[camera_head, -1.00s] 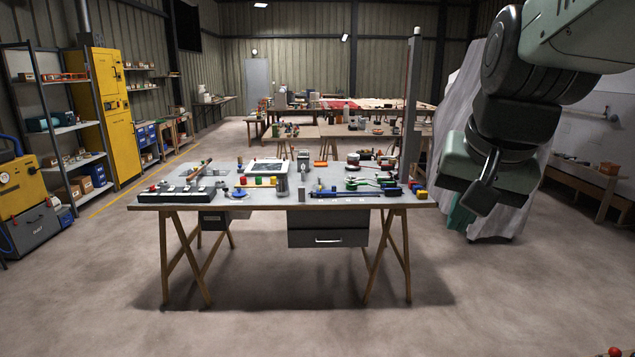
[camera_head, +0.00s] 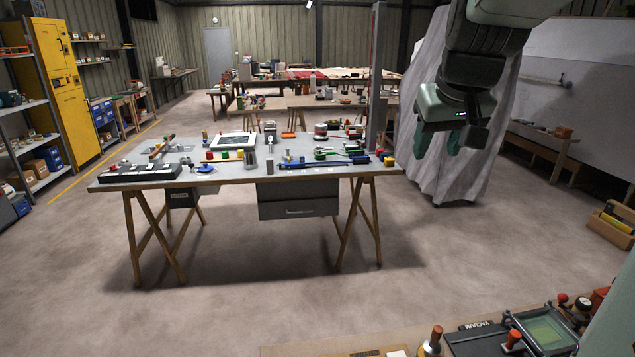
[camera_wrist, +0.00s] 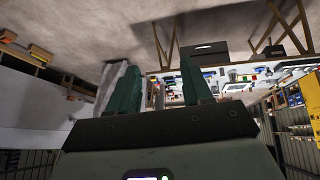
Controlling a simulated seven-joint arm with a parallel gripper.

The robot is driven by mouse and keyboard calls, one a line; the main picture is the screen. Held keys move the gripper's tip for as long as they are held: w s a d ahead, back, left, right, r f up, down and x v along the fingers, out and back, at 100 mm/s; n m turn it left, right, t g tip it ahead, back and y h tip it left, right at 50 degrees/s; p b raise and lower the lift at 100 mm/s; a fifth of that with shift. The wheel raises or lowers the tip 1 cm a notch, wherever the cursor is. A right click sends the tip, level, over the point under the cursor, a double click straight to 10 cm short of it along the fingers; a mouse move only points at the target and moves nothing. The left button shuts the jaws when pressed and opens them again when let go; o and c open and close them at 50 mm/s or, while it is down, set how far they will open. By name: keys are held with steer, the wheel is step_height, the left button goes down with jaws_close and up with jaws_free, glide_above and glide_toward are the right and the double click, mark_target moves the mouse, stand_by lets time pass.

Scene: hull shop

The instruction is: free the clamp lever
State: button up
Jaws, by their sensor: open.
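My gripper (camera_head: 437,146) hangs high at the upper right in the head view, in the air to the right of the trestle workbench (camera_head: 220,176). Its two green fingers are spread. In the wrist view my gripper (camera_wrist: 161,64) is open with nothing held between the fingers, and the workbench appears upside down beyond it. I cannot surely pick out the clamp lever. Long blue (camera_head: 312,163) and green (camera_head: 324,153) tool-like items lie at the workbench's right side, too small to identify. A red-knobbed lever (camera_head: 513,338) stands on a nearer bench at lower right.
A grey post (camera_head: 376,75) rises at the workbench's right end. A draped grey sheet (camera_head: 455,170) hangs behind my gripper. Open floor (camera_head: 450,250) lies between the benches.

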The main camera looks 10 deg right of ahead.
steer(key=w+d+f+g+h, duration=0.1)
steer(key=w+d+f, duration=0.15)
steer(key=d, duration=0.25)
steer(key=w+d+f+g, duration=0.1)
steer(key=d+f, duration=0.2)
steer(key=d, duration=0.3)
steer(key=g+h, duration=0.1)
steer(key=g, duration=0.3)
glide_toward(563, 295)
steer(key=shift+n, duration=0.3)
steer(key=x, duration=0.8)
steer(key=shift+d+f, duration=0.15)
steer(key=shift+f, duration=0.2)
jaws_close()
